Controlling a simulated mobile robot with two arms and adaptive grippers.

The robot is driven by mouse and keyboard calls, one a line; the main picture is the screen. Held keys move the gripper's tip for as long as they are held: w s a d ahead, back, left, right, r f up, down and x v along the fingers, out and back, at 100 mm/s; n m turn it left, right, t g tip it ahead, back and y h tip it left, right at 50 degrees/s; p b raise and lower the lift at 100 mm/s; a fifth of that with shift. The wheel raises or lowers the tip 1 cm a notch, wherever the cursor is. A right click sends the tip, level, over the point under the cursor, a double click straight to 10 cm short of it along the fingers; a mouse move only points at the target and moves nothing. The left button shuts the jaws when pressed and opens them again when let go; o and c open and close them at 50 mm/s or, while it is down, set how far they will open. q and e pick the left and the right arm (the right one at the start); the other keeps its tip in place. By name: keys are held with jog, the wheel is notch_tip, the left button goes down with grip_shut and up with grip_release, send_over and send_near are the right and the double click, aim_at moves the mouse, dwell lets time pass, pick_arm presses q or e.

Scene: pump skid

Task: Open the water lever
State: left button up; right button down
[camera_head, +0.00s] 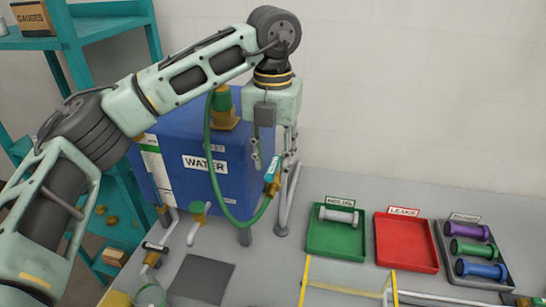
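The blue tank with the WATER label (205,163) stands at the back of the grey bench. A small cyan handle (272,170), probably the water lever, is at its right side, where a green hose (240,221) curves up to it. My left arm reaches over the tank from the left. My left gripper (275,163) points down, its fingers apart on either side of the cyan handle. I cannot tell whether the fingers touch it. My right gripper is out of view.
A green tray (337,247) with a pale cylinder, a red tray (412,258), empty, and a dark tray (497,279) with purple, green and blue cylinders lie to the right. A yellow-edged clear box (345,287) is in front. Teal shelves (75,60) stand left.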

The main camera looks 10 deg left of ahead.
aim_at(273, 165)
pick_arm(q)
notch_tip(273, 165, up, 12)
dwell(0.6)
